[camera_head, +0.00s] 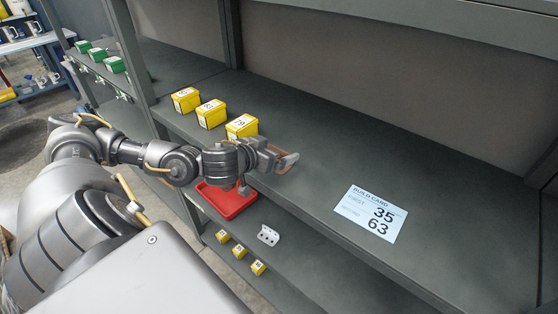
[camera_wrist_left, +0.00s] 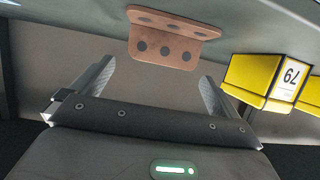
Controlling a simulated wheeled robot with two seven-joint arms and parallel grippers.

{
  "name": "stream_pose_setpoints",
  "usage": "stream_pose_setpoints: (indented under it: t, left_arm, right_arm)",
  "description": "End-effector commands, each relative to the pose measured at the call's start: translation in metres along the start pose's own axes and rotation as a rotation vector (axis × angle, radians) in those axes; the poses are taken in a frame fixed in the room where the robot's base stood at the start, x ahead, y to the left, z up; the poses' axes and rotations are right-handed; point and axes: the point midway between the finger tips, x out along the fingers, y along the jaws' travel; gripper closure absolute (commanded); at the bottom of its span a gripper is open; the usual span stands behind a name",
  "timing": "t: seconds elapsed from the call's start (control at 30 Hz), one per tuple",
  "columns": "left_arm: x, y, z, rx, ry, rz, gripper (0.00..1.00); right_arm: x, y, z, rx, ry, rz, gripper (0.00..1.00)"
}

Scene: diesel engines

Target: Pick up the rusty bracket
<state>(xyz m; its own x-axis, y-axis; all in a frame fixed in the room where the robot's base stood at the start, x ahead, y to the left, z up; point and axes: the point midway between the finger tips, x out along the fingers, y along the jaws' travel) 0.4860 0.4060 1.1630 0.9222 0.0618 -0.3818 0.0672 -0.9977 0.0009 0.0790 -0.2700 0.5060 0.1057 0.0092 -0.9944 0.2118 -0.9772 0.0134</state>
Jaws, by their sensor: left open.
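The rusty bracket (camera_wrist_left: 165,40) is a copper-brown angled plate with several dark holes. In the left wrist view it lies just beyond and between my left gripper's fingers (camera_wrist_left: 157,72), which are spread apart with nothing between them. In the head view the left gripper (camera_head: 274,170) is over the front edge of the upper shelf, right of the yellow boxes. Only a brownish sliver of the bracket shows there, mostly hidden by the gripper. My right gripper is not in view.
Yellow boxes (camera_head: 211,113) stand in a row on the upper shelf (camera_head: 330,130); the one marked 79 (camera_wrist_left: 264,82) is close beside the bracket. A build card (camera_head: 370,213) reads 35 and 63. Below are a red tray (camera_head: 228,203), a pale bracket (camera_head: 268,235) and small yellow boxes (camera_head: 239,251).

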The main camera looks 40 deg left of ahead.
Motion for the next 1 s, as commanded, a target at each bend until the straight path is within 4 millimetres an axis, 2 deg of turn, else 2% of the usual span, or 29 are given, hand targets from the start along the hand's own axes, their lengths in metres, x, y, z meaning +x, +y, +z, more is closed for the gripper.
stream_pose_setpoints:
  t: [0.1,0.2,0.5,0.63,0.83,1.0]
  left_arm:
    - [0.001,0.000,0.000,0.001,-0.001,0.000,0.00]
    - [0.005,0.000,0.001,0.000,-0.001,0.000,0.00]
    - [0.045,-0.001,0.004,0.000,0.000,-0.001,0.00]
    - [0.053,0.000,0.006,0.001,-0.001,0.002,0.00]
    - [0.053,0.000,0.007,0.002,-0.001,0.001,0.00]
    - [0.053,-0.001,0.007,0.002,-0.001,0.001,0.22]
  right_arm:
    - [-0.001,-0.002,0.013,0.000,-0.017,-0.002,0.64]
    - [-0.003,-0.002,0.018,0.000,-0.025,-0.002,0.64]
    - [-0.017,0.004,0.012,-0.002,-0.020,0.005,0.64]
    - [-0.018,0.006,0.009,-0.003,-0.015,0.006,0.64]
    - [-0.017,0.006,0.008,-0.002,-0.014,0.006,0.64]
    - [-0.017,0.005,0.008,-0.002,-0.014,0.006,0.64]
